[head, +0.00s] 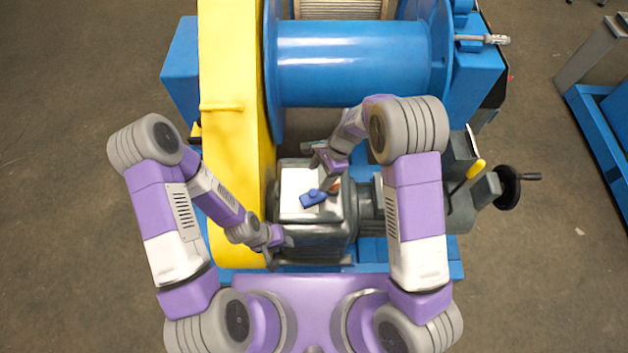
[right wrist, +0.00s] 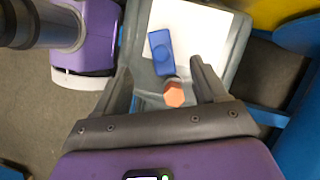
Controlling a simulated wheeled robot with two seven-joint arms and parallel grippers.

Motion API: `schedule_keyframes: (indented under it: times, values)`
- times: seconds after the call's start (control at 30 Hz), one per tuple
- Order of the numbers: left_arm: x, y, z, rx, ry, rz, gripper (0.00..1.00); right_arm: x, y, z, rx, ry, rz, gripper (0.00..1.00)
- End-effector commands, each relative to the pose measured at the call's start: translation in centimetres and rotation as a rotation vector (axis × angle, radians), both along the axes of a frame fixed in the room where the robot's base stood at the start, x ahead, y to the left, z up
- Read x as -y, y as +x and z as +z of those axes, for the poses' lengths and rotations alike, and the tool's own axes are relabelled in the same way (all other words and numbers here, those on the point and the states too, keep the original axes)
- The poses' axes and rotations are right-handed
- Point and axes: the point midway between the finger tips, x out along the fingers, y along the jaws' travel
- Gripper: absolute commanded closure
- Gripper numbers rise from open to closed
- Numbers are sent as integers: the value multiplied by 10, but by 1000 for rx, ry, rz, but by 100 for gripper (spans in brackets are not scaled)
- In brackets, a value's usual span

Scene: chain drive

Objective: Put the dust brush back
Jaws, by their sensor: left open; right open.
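A blue block-shaped piece (head: 312,198), apparently the dust brush, lies on a white sheet (head: 292,183) on top of the dark grey housing. It also shows in the right wrist view (right wrist: 163,52), with a round raised part. An orange hexagonal piece (right wrist: 174,94) is close beside it; I cannot tell whether the two are joined. My right gripper (head: 327,182) is open above the housing, its fingers either side of the orange piece in the wrist view, holding nothing. My left gripper (head: 287,241) is open and empty at the housing's front left side.
The grey housing (head: 310,230) stands between a tall yellow guard (head: 228,120) on the left and a shaft with a black handwheel (head: 508,187) on the right. A big blue drum (head: 350,65) stands behind. A yellow-tipped lever (head: 476,169) sticks up at the right.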

Motion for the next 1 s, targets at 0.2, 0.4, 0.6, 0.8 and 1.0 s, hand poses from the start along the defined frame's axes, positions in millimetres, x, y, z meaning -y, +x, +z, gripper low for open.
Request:
schedule_keyframes:
  times: [0.2,0.4,0.6,0.8,1.0]
  values:
    - [0,0,8,0,0,0,57,10,4,25,1,-1,1,28]
    - [0,0,8,0,0,0,57,42,-22,-14,35,-34,95,28]
    - [0,0,8,0,0,0,57,84,-101,-85,178,-46,431,28]
    - [0,0,8,0,0,0,57,82,-163,-102,382,15,731,28]
    - [0,0,8,0,0,0,57,73,-182,-97,503,46,848,28]
